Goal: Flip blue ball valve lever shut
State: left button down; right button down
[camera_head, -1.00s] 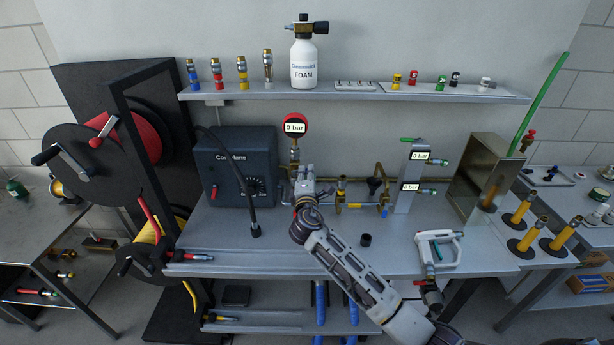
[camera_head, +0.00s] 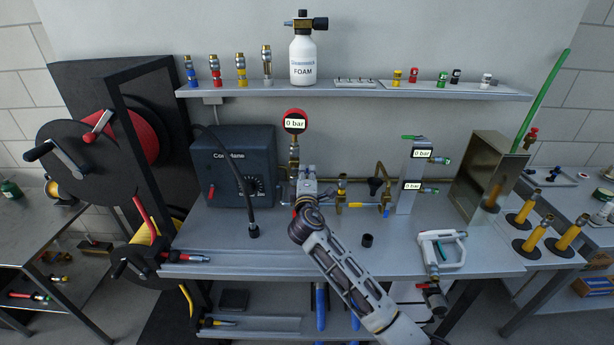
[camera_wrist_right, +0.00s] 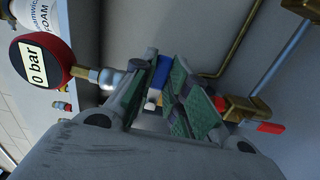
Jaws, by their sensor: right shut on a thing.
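The blue valve lever (camera_wrist_right: 157,80) shows in the right wrist view as a small blue piece between the green-padded fingers. Most of it, and the valve body behind it, is hidden by the fingers. My right gripper (camera_wrist_right: 166,92) is shut on this blue piece. In the head view my right gripper (camera_head: 305,173) is just below the red-rimmed gauge (camera_head: 295,121), in front of the pipework, and hides the blue lever. The gauge reads 0 bar. My left gripper is not in view.
Brass pipework with a yellow lever (camera_head: 356,205) runs right of my gripper. A red lever (camera_wrist_right: 270,128) is close beside the fingers in the wrist view. A dark box (camera_head: 235,165) stands to the left. A small black cap (camera_head: 367,240) is on the bench.

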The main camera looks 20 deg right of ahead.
jog(key=c, duration=1.4)
grip_release()
jog(key=shift+a, duration=0.1)
jog(key=shift+s, duration=0.15)
jog(key=shift+v, duration=5.85)
jog(key=shift+f, duration=0.1)
